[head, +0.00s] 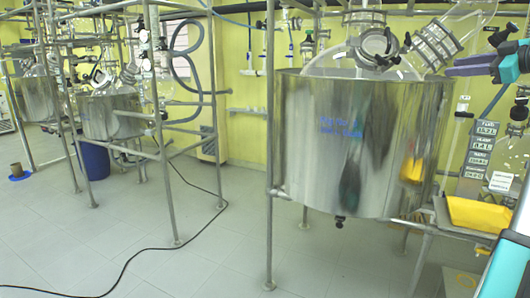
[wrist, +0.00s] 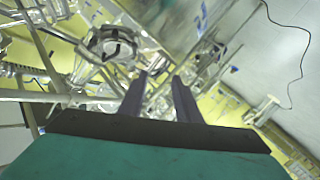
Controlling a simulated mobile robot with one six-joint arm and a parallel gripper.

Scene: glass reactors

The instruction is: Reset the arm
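My gripper (head: 453,66) is at the upper right of the head view, with its dark purple fingers pointing left. It is just right of the glass fittings on top of the large steel reactor vessel (head: 330,150). I cannot tell whether it touches the glass. In the wrist view my gripper (wrist: 160,76) shows two parallel fingers with a gap between them and nothing held. Glass and metal parts of the reactor lie beyond the fingertips, including a round clamped glass flange (wrist: 112,44) to the left.
A metal pipe frame (head: 269,200) surrounds the vessel. A yellow tray (head: 474,214) is at the right, below display panels (head: 481,145). More reactors (head: 110,115) stand at the left, with a blue bin (head: 93,160). A black cable (head: 125,262) crosses the open tiled floor.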

